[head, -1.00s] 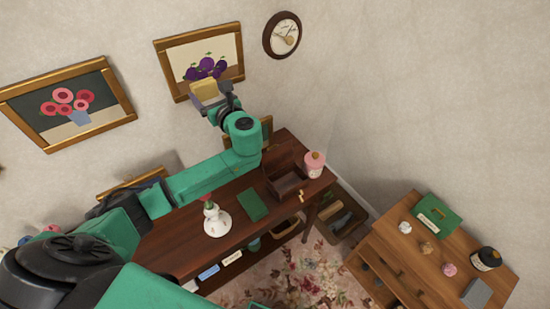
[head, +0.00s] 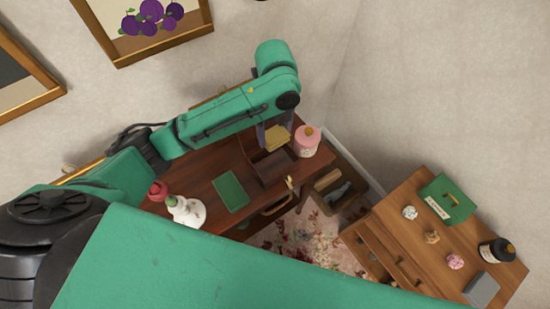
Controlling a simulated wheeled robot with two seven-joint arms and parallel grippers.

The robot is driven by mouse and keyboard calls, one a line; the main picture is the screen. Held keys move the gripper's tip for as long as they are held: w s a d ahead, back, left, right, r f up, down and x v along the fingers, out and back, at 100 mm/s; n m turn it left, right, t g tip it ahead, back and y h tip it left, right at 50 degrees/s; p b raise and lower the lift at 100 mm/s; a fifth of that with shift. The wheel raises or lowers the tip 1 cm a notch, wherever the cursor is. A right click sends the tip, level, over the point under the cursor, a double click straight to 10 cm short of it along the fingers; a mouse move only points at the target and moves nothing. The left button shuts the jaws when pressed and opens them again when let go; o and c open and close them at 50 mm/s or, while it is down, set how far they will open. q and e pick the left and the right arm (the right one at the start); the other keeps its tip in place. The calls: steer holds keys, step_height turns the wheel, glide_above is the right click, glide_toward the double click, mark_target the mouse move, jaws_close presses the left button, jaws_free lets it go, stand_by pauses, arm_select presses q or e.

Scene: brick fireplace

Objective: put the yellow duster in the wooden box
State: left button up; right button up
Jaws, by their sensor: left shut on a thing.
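My left gripper (head: 268,132) points down over the dark wooden box (head: 262,172) on the brown table. It is shut on the yellow duster (head: 277,138), which is over the back part of the box. I cannot tell from this angle whether the duster is above the rim or partly inside. The box is open at the top, and the part of its inside that shows looks empty. My arm and the duster hide its back edge. My right gripper is not in view.
A pink bottle (head: 307,142) stands close to the box's right side. A wooden cabinet (head: 390,215) with several small things stands at the right.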

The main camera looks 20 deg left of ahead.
arm_select(q)
steer(key=f, duration=0.5)
steer(key=f+p, duration=0.1)
steer(key=f, duration=0.9)
steer(key=shift+s+a, duration=0.1)
steer(key=shift+s, duration=0.2)
steer(key=o, duration=0.9)
step_height(320, 180, up, 12)
steer(key=shift+r+b, duration=0.1)
steer(key=shift+b, duration=0.25)
